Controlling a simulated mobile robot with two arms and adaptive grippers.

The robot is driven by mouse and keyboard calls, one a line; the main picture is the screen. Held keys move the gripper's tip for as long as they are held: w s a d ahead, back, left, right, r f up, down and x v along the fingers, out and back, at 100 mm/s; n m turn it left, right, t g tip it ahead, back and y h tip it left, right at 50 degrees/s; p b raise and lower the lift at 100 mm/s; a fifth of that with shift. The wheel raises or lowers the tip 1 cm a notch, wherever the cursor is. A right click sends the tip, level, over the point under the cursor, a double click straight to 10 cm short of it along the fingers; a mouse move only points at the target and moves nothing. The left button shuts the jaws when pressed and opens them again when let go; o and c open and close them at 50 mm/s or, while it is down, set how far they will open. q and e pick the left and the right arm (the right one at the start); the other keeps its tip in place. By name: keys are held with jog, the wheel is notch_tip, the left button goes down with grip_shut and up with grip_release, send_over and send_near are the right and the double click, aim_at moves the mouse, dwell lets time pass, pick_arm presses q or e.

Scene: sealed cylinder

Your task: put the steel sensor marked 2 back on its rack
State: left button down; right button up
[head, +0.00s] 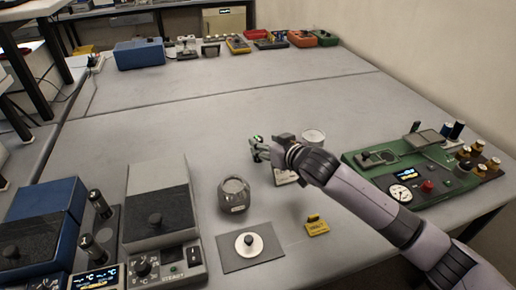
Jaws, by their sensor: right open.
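I cannot make out a steel sensor with a 2 on it; no such marking is readable. Two dark, steel-tipped cylinders (100,204) stand on a narrow dark holder (108,232) at the left, above a lit display with °C readings; I cannot tell whether this is the rack. My right gripper (256,149) is open over the middle of the table, pointing left. A pale round container (313,137) stands just behind my right wrist. A small whitish block or card (286,177) shows below the wrist, partly hidden. My left gripper is out of view.
A green instrument (408,168) with several capped cylinders (478,158) is at right. A grey balance-like device (158,205) is left.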

aim_at(259, 139)
jog(key=shift+p+x, duration=0.6)
jog(key=shift+x, duration=2.15)
jog(key=shift+a, duration=0.15)
jog(key=shift+s, duration=0.1)
grip_shut()
jog(key=shift+r, duration=0.1)
